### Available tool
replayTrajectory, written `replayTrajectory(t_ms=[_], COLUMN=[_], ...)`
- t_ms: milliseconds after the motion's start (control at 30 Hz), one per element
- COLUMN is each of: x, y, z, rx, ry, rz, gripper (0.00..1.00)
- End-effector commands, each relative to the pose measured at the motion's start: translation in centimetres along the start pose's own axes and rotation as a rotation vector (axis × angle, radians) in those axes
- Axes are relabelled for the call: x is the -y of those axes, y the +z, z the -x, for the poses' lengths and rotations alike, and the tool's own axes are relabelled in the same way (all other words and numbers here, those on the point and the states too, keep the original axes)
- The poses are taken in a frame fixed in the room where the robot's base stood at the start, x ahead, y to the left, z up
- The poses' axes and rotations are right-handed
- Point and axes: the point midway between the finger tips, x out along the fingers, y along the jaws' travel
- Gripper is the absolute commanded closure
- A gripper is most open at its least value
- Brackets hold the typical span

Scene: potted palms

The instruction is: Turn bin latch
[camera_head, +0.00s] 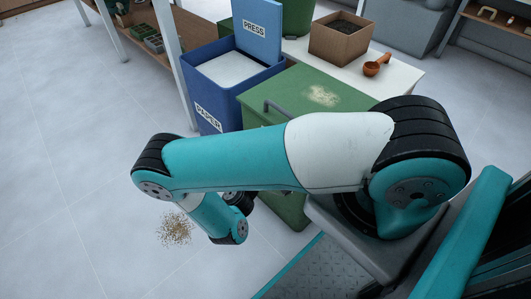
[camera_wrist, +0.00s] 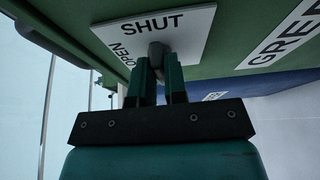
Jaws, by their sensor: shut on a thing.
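The green bin (camera_head: 285,100) stands in front of my arm in the head view, and its green side (camera_wrist: 235,35) fills the top of the wrist view. A white plate (camera_wrist: 185,35) on that side reads SHUT along its upper edge and OPEN along its left edge. The grey latch (camera_wrist: 157,48) sticks out from the plate, just under the word SHUT. My gripper (camera_wrist: 160,70) is shut on the latch, one finger on each side. The fingers hide part of the latch. In the head view my arm hides the latch and the fingertips.
A blue bin (camera_head: 212,98) marked PAPER, with a raised lid (camera_head: 260,32) marked PRESS, stands left of the green bin. A cardboard box (camera_head: 340,40) and an orange scoop (camera_head: 377,65) sit behind. Spilled crumbs (camera_head: 175,229) lie on open floor.

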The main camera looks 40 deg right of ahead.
Motion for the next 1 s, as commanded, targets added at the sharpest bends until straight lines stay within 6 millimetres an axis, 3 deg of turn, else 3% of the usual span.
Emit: replayTrajectory(t_ms=[567, 600, 700, 1000], x=[0.12, 0.12, 0.12, 0.06], y=[0.00, 0.00, 0.01, 0.01], z=[0.06, 0.06, 0.04, 0.12], rx=[0.001, 0.001, 0.001, 0.001], ry=[0.012, 0.011, 0.012, 0.013], rz=[-0.034, -0.034, -0.033, -0.032], gripper=[1.00, 0.85, 0.62, 0.62])
